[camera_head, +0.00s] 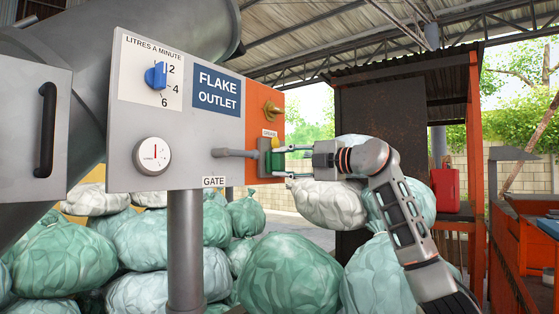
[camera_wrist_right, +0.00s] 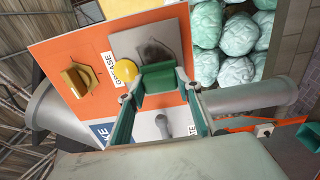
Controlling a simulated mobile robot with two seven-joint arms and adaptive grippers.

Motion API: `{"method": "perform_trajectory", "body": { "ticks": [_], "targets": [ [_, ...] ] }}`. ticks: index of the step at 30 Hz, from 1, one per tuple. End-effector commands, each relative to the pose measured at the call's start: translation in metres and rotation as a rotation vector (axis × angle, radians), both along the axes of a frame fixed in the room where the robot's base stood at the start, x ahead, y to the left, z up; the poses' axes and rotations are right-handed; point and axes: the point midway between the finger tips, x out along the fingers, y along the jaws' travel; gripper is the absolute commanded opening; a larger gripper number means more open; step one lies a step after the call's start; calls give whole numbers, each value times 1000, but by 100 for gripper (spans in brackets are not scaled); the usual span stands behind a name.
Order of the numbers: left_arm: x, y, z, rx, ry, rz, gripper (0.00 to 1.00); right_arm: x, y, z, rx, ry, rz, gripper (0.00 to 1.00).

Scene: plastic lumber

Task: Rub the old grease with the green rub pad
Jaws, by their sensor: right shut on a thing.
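The green rub pad (camera_wrist_right: 158,79) is held between the two fingers of my right gripper (camera_wrist_right: 157,92). In the head view my right gripper (camera_head: 288,160) reaches in from the right, and the pad (camera_head: 276,160) is at the orange end of the panel. In the wrist view the old grease (camera_wrist_right: 154,52) is a dark smear on a grey plate (camera_wrist_right: 176,34). The pad is at the plate's lower edge, just below the smear. I cannot tell whether it touches the plate. My left gripper is not in view.
The flake outlet panel (camera_head: 200,170) carries a blue knob (camera_head: 156,75), a white dial (camera_head: 151,156) and a grey gate lever (camera_head: 236,153). A brass fitting (camera_wrist_right: 78,79) and a yellow round part (camera_wrist_right: 123,73) sit near the plate. Filled bags (camera_head: 290,275) are piled behind.

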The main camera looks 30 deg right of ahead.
Motion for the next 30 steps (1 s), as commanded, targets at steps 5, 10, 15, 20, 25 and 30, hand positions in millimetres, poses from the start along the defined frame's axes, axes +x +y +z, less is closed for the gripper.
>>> {"method": "perform_trajectory", "body": {
  "ticks": [5,10,15,20,25,30],
  "targets": [
    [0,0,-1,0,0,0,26,4,-14,0,1,0,-1,17],
    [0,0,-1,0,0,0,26,6,-19,0,0,0,-2,17],
    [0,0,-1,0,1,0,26,10,-27,0,0,0,-2,17],
    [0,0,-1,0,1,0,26,16,-38,0,0,-1,-2,17],
    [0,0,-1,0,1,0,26,22,-49,0,1,0,-1,17],
    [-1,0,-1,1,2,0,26,25,-55,0,-1,0,-1,17]
  ]
}}
